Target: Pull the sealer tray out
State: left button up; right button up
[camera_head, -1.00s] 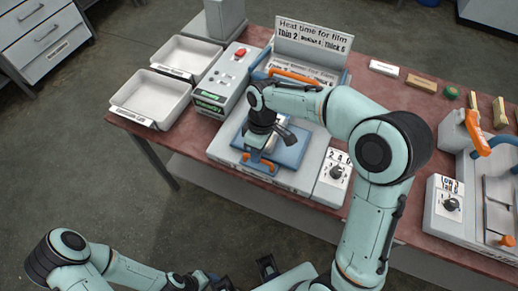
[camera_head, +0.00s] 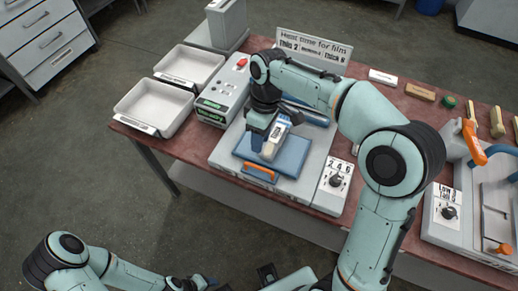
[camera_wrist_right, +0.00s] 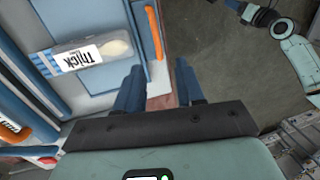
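The sealer tray (camera_head: 290,165) is a blue plate at the front of the grey sealer, with an orange handle (camera_head: 259,172) on its front edge. A clear packet marked "THICK" with a pale spoon in it (camera_head: 273,145) lies on the tray; it also shows in the right wrist view (camera_wrist_right: 85,55). My right gripper (camera_wrist_right: 158,65) is open and empty. In its wrist view the tray's handle (camera_wrist_right: 153,30) appears just past the fingertips, between them; I see no grip on it. My left gripper (camera_head: 190,283) is low at the front, its fingers unclear.
Two white bins, one behind (camera_head: 188,66) and one in front (camera_head: 153,105), stand left of the control box (camera_head: 223,92). A dial box (camera_head: 332,185) is right of the sealer. Another machine (camera_head: 490,200) stands far right.

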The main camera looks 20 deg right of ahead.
jog(key=r, duration=0.3)
jog(key=shift+w+d, duration=0.15)
jog(key=shift+d, duration=0.05)
dwell(0.4)
